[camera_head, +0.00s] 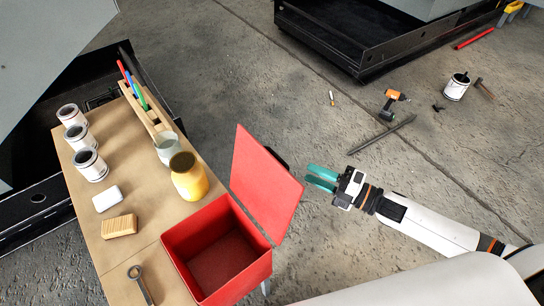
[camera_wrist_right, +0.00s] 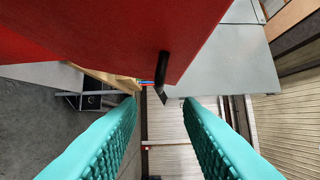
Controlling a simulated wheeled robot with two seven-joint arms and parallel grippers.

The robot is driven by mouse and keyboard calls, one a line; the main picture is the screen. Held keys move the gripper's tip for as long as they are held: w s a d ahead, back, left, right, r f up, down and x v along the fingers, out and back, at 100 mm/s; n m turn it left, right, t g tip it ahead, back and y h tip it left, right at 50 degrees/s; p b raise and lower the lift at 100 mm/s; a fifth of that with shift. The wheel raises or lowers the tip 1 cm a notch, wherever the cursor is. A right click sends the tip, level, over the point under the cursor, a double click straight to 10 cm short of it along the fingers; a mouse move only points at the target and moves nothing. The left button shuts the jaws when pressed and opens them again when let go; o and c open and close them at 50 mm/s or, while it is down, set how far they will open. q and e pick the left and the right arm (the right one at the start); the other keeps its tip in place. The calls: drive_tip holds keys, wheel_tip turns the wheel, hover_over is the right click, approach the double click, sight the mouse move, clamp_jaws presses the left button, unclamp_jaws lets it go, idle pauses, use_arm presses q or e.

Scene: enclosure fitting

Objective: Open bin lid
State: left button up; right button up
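The red bin (camera_head: 240,284) stands at the near right end of the workbench, and I see into its empty inside. Its red lid (camera_head: 262,185) is raised and leans outward past upright on the bin's right side. A black handle (camera_wrist_right: 162,75) sticks out from the lid in the right wrist view, where the lid (camera_wrist_right: 100,35) fills the top. My right gripper (camera_head: 309,177) has teal fingers. It is open and empty, just right of the lid and apart from it. My left gripper is not in view.
The workbench (camera_head: 128,235) holds several paint cans, a yellow jar (camera_head: 188,180), a glass jar (camera_head: 168,150), a white block (camera_head: 107,198), a wooden block (camera_head: 119,227) and a wrench (camera_head: 139,283). A drill (camera_head: 391,104) and other tools lie on the floor.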

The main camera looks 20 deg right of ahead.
sight(278, 158)
drive_tip(key=p+x, duration=0.2)
drive_tip(key=x, duration=0.8)
drive_tip(key=shift+w, duration=0.2)
drive_tip(key=shift+w+a, duration=0.3)
drive_tip(key=shift+a, duration=0.05)
clamp_jaws()
